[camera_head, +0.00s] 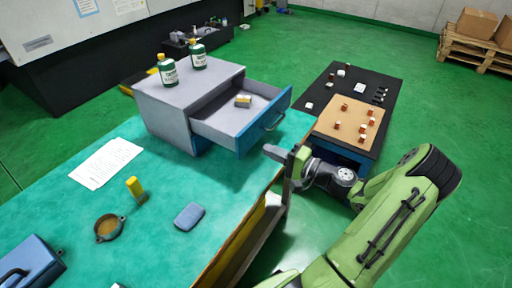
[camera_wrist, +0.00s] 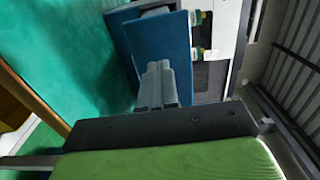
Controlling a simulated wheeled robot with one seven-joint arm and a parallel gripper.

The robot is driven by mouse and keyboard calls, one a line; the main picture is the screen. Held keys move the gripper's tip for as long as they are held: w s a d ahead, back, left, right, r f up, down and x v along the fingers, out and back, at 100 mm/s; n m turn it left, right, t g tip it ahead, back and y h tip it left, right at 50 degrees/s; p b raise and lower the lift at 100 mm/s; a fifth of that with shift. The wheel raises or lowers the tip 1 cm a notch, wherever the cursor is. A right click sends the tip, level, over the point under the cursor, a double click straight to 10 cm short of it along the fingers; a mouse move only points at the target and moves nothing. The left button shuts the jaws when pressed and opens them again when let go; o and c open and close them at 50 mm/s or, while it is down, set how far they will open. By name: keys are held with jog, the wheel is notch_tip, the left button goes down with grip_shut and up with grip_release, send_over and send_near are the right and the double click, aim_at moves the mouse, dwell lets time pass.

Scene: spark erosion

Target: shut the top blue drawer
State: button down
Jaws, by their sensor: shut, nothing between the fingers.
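The top blue drawer (camera_head: 262,122) stands pulled out of the grey cabinet (camera_head: 185,102) on the teal table. Its blue front has a bar handle and faces right. A small boxy item (camera_head: 243,101) lies inside it. My gripper (camera_head: 270,151) is shut and empty, just right of and a little below the drawer front in the head view; whether it touches cannot be told. In the wrist view, my shut fingers (camera_wrist: 157,72) point toward a blue panel (camera_wrist: 160,50), which appears to be the drawer front.
Two green bottles (camera_head: 168,72) stand on the cabinet top. Paper sheets (camera_head: 105,163), a yellow item (camera_head: 135,188), a round brown dish (camera_head: 108,228) and a blue-grey block (camera_head: 189,216) lie on the table (camera_head: 160,260). A dark bench (camera_head: 378,85) with small parts stands to the right.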

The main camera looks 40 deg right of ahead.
aim_at(248, 141)
jog(key=x, duration=0.5)
jog(key=shift+w+b, duration=0.2)
jog(key=shift+b, duration=0.15)
jog(key=p+x, duration=0.1)
jog(key=x, duration=1.8)
jog(key=shift+f+p, duration=0.1)
jog(key=shift+p, duration=0.3)
jog(key=shift+w, duration=0.15)
jog(key=shift+a+r, duration=0.1)
jog(key=shift+r, duration=0.2)
